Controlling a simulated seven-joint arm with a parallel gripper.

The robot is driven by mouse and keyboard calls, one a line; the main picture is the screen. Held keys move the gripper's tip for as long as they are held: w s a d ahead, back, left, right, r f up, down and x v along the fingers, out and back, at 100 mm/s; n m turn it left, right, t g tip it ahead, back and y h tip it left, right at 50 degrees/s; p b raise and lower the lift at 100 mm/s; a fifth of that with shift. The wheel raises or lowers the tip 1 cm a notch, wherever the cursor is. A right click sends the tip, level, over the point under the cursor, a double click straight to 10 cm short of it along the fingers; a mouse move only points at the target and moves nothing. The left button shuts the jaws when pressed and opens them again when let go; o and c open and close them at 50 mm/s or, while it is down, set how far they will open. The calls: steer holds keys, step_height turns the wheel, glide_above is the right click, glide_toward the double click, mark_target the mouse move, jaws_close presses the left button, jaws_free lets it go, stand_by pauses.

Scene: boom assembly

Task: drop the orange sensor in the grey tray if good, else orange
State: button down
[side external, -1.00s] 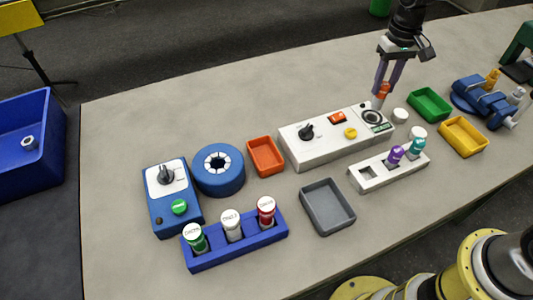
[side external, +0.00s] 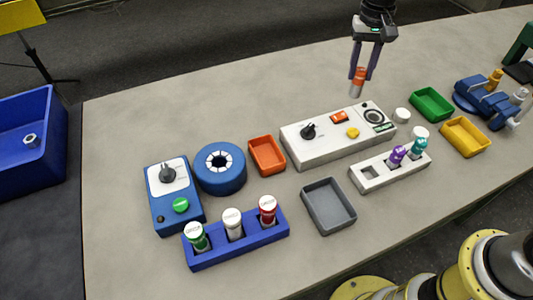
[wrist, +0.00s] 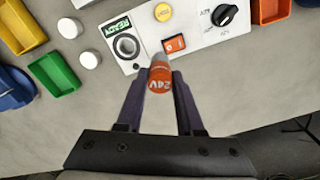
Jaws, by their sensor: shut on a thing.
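My gripper (side external: 360,77) is shut on the orange sensor (side external: 358,81), a small cylinder with an orange body and a grey end. It is held in the air behind the white tester box (side external: 335,136). In the wrist view the sensor (wrist: 159,80) sits between the fingertips, with "24V" lettering on its orange part. The grey tray (side external: 328,206) is empty on the table in front of the tester. The orange tray (side external: 267,155) is empty, left of the tester. The tester has a black knob, a lit orange-red switch, a yellow button, a round socket and a green label reading "READY".
A white rack (side external: 390,171) with purple and teal sensors stands right of the grey tray. A blue rack (side external: 236,240) holds several capped cylinders. Green (side external: 431,104) and yellow (side external: 465,137) trays lie to the right. The table behind the tester is clear.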

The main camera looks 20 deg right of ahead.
steer(key=s+a+n, duration=0.2)
steer(key=a+n, duration=0.1)
steer(key=a, duration=2)
steer(key=shift+d+f, duration=0.1)
steer(key=shift+f, duration=2.75)
steer(key=shift+c, duration=2.3)
jaws_free()
step_height(320, 180, up, 14)
steer(key=shift+f, duration=0.1)
